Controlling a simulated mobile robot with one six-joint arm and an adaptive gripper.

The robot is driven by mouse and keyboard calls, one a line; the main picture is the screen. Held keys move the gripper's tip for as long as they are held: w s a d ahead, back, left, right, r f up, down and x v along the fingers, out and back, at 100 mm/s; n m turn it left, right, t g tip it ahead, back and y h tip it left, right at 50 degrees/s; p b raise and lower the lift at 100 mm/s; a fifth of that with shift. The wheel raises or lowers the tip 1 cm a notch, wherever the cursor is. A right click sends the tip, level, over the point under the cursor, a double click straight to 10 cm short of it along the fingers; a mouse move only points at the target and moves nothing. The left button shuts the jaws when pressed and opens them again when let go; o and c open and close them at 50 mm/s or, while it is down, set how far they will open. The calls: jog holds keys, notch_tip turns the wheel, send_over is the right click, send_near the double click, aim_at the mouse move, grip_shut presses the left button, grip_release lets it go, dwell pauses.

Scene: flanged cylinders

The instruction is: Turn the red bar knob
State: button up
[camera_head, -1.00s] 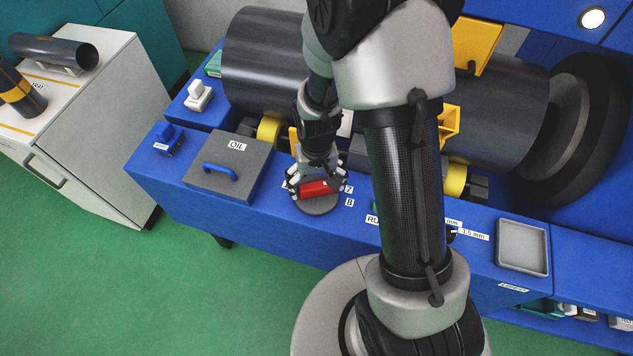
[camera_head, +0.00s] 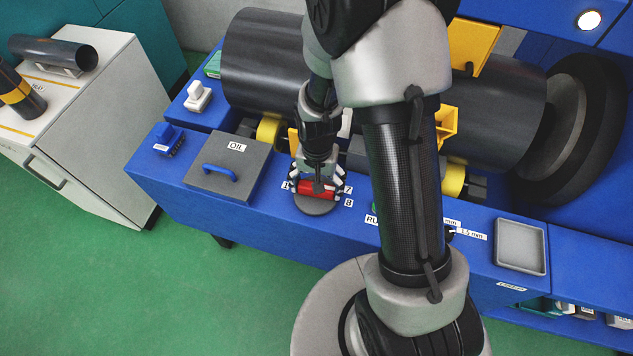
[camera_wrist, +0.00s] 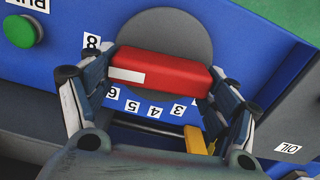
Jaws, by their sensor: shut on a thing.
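The red bar knob (camera_head: 318,191) sits on a round grey dial plate (camera_head: 316,206) on the blue bench top. In the wrist view the red bar (camera_wrist: 160,74) lies nearly level, tilted slightly down to the right, with a white mark on its left part. The grey disc (camera_wrist: 168,32) shows behind it. My gripper (camera_head: 318,188) is over the knob with a finger at each end of the bar. In the wrist view my gripper (camera_wrist: 158,90) is shut on the bar's two ends. Number labels 3 to 6 and 8 show around the dial.
A grey OIL lid (camera_head: 225,168) with a blue handle is left of the knob. A dark cylinder (camera_head: 262,65) lies behind on yellow supports. A green button (camera_wrist: 22,31) is near the dial. A grey tray (camera_head: 521,247) is at the right.

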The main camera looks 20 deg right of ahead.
jog(key=o, duration=1.1)
jog(key=shift+c, duration=0.2)
notch_tip(320, 180, up, 11)
jog(key=shift+f, duration=0.15)
jog(key=shift+r, duration=0.65)
